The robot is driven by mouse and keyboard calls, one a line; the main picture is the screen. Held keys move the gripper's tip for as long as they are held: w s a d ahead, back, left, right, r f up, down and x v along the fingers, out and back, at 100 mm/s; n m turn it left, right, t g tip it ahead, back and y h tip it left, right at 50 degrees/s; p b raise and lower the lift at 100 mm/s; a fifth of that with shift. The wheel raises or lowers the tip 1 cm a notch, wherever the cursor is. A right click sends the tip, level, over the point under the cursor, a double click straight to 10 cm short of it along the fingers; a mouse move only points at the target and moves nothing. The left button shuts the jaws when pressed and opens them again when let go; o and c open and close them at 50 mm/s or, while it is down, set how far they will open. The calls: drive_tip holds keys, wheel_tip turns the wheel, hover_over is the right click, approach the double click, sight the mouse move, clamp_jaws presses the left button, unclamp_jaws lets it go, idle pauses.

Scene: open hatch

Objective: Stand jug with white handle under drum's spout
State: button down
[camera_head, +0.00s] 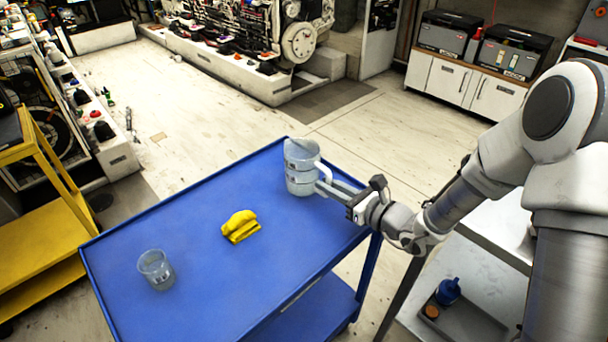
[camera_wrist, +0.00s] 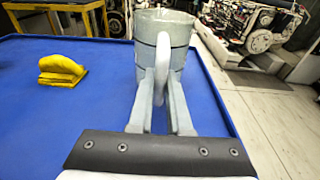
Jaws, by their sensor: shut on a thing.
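The jug with the white handle (camera_head: 301,165) is at the far right corner of the blue cart top, upright as far as I can tell. It also shows in the wrist view (camera_wrist: 168,30), with its pale handle facing me. My gripper (camera_head: 322,185) reaches in from the right and is shut on the jug's handle; its two fingers flank the handle in the wrist view (camera_wrist: 161,92). I cannot tell whether the jug's base touches the cart. I see no drum or spout that I can make out in either view.
The blue cart top (camera_head: 200,245) carries a yellow object (camera_head: 240,226) near its middle and a clear beaker (camera_head: 156,268) at the near left. A yellow stand (camera_head: 40,240) is at the left. A grey tray (camera_head: 465,322) with a blue bottle (camera_head: 448,290) lies lower right. Open floor lies behind the cart.

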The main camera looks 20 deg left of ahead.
sight(331, 173)
drive_tip(key=shift+r, duration=0.1)
drive_tip(key=shift+r+p, duration=1.75)
drive_tip(key=shift+r, duration=0.6)
drive_tip(key=d+r+m+t+h+p, duration=0.1)
drive_tip(key=d+m+t+h+p, duration=0.1)
drive_tip(key=d, duration=0.8)
drive_tip(key=w+d+r+m+t+h+p, duration=0.1)
drive_tip(key=d+m+t+h+p, duration=0.1)
drive_tip(key=d, duration=0.8)
drive_tip(key=w+d+r+m+t+h+p, duration=0.1)
drive_tip(key=d+m+t+h+p, duration=0.2)
drive_tip(key=d, duration=0.8)
drive_tip(key=shift+m+t+p, duration=0.3)
drive_tip(key=shift+t+p, duration=0.2)
drive_tip(key=shift+p, duration=0.8)
drive_tip(key=shift+s+d+r, duration=0.1)
drive_tip(key=shift+d, duration=0.4)
drive_tip(key=shift+s, duration=0.15)
